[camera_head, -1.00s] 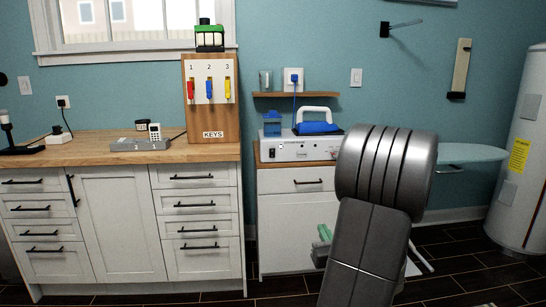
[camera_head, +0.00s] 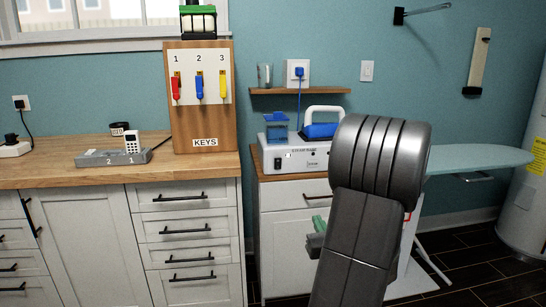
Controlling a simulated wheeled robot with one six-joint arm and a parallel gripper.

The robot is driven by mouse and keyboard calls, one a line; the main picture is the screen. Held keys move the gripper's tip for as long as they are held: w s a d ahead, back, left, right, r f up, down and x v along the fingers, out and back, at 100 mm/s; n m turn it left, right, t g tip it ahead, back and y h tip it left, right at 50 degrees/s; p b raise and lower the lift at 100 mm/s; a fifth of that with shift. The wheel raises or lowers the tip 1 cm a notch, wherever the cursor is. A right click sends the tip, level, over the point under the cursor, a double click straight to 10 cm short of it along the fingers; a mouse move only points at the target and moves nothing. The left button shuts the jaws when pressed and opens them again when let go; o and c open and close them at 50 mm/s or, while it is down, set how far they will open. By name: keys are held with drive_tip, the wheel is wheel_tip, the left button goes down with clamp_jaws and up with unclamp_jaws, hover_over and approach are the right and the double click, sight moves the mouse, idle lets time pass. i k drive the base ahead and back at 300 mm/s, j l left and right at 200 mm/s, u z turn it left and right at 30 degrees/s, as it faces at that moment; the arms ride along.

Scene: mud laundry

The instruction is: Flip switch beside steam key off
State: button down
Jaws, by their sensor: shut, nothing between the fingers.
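The white steam station (camera_head: 297,160) stands on the right-hand wooden counter, with a blue tank and an iron on top. Its front has a small black switch (camera_head: 277,163) at the left and small marks to its right, too small to tell which is the steam key. The switch's position cannot be read. A white wall switch (camera_head: 367,71) is on the blue wall, up and right of the station. My gripper (camera_head: 317,232), partly green, is low in front of the white cabinet, below the station and apart from it. It is shut and empty, partly hidden by my grey arm.
A wooden key board (camera_head: 203,130) with red, blue and yellow keys stands on the left counter (camera_head: 60,172). A grey dock (camera_head: 113,157) with a handset is left of it. An ironing board (camera_head: 480,158) lies right of my arm. A shelf (camera_head: 300,90) hangs above the station.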

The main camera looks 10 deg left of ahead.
sight(278, 162)
drive_tip(key=i+j, duration=0.7)
drive_tip(key=i+l+z, duration=0.05)
drive_tip(key=i, duration=0.1)
